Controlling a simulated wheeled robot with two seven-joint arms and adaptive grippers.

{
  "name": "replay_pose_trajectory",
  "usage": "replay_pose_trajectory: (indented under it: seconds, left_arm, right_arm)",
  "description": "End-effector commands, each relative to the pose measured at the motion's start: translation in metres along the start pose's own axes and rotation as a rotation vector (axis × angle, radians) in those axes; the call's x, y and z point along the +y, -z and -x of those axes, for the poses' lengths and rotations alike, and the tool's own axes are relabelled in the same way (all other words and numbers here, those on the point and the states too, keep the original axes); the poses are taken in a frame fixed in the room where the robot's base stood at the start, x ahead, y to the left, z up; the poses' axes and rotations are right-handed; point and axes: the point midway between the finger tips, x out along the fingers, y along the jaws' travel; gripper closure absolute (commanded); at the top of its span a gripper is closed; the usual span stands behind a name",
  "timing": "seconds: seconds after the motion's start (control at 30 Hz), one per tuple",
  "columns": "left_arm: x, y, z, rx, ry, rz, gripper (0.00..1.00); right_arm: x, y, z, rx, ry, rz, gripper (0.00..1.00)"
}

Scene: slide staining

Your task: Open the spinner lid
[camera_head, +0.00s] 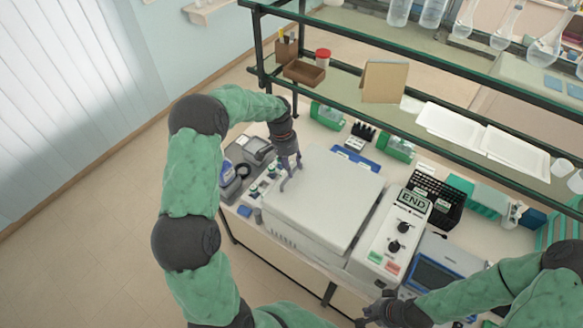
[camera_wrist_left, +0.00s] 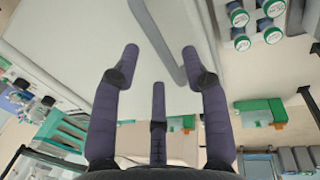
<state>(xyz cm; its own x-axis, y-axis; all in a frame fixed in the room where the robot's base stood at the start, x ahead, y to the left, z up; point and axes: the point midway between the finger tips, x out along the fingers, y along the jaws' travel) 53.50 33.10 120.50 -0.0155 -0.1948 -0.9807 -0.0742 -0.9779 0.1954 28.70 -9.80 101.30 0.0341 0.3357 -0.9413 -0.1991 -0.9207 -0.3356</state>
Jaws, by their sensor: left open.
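The spinner (camera_head: 325,205) is a large white box on the bench, its broad flat lid down. Its control panel (camera_head: 392,235) on the right has two black knobs, a green and a red button, and a display reading END. My left gripper (camera_head: 290,178) is at the lid's left side towards the back. In the left wrist view, its fingers (camera_wrist_left: 160,52) are open and spread, with nothing held. A grey bar-like strip (camera_wrist_left: 158,40) on the pale lid (camera_wrist_left: 70,35) runs between the fingertips; contact cannot be told. My right gripper (camera_head: 378,309) is low, near the bench's front edge.
Green-capped vials (camera_wrist_left: 255,25) stand beside the lid's left side. A black tube rack (camera_head: 437,195) and a blue-screened device (camera_head: 435,272) are right of the spinner. A shelf with a brown tray (camera_head: 304,72) and white trays (camera_head: 455,128) overhangs the back.

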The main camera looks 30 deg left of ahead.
Motion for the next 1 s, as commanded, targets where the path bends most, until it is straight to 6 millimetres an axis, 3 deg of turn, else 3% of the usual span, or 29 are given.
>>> replay_pose_trajectory:
  seconds: [0.2,0.53,0.57,0.7,1.0]
  left_arm:
    - [0.0,0.0,-0.019,0.001,0.0,0.0,0.54]
    - [0.0,0.0,-0.022,0.001,0.0,0.0,0.54]
    - [0.0,0.0,-0.022,0.001,0.0,0.0,0.6]
    - [0.0,0.0,-0.022,0.001,0.0,0.0,1.0]
    - [-0.001,0.001,-0.019,0.002,0.008,-0.001,1.0]
  right_arm:
    - [-0.002,0.0,0.004,0.0,0.0,0.0,1.0]
    - [-0.002,0.0,0.004,0.0,0.0,0.0,1.0]
    - [-0.002,0.0,0.004,0.0,0.0,0.0,1.0]
    - [-0.002,0.0,0.004,0.0,0.0,0.0,1.0]
    - [-0.002,0.0,0.004,0.0,0.0,0.0,1.0]
